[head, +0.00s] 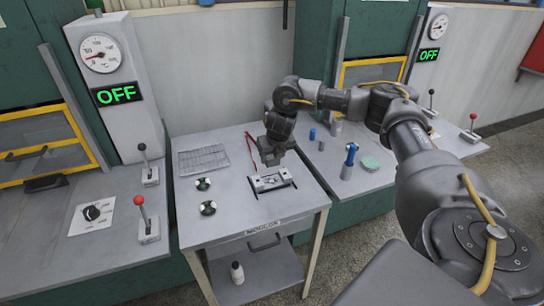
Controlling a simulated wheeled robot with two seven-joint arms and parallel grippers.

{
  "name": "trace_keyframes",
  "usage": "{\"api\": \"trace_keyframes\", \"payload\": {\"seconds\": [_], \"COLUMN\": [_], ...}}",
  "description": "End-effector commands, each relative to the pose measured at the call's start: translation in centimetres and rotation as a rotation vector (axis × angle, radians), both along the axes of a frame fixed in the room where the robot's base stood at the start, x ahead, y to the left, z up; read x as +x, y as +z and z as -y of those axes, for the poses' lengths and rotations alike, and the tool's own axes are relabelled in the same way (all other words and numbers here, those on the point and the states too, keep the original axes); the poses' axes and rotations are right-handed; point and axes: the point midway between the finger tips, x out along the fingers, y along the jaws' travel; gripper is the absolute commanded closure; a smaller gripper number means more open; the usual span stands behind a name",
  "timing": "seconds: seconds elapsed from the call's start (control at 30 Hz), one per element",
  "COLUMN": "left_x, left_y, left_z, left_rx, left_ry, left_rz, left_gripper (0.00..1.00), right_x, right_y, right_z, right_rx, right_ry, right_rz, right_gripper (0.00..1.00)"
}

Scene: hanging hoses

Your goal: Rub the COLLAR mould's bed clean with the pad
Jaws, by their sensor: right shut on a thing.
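A silver mould (270,181) lies on the small grey table, open side up, with dark handles at its ends. I take it for the COLLAR mould; no label is legible. My right gripper (271,157) points down just over its back edge and is shut. What it holds is mostly hidden under the dark jaws; I take it for the pad. I cannot tell if it touches the mould's bed. My left gripper is not in view.
Red tongs (251,147) lie behind the mould, a wire rack (203,160) back left, two round pieces (203,184) (208,208) left. A blue-topped tool (350,155) and a teal disc (370,163) sit on the right bench. Levers (148,220) rise at the left.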

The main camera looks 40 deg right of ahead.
Motion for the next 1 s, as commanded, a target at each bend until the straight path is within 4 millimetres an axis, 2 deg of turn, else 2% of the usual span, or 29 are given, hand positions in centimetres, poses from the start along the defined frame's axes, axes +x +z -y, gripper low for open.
{"api": "trace_keyframes", "payload": {"seconds": [0.2, 0.7, 1.0], "left_x": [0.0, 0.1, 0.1], "left_y": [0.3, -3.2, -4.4], "left_z": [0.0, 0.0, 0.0], "left_rx": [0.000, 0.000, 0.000], "left_ry": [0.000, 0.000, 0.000], "left_rz": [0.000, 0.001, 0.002], "left_gripper": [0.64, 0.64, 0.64], "right_x": [0.1, 0.1, 0.2], "right_y": [0.2, -5.0, -7.2], "right_z": [0.0, 0.0, 0.0], "right_rx": [-0.008, -0.008, -0.009], "right_ry": [-0.003, -0.003, -0.003], "right_rz": [0.017, 0.015, 0.016], "right_gripper": [0.73, 0.73, 0.73]}}
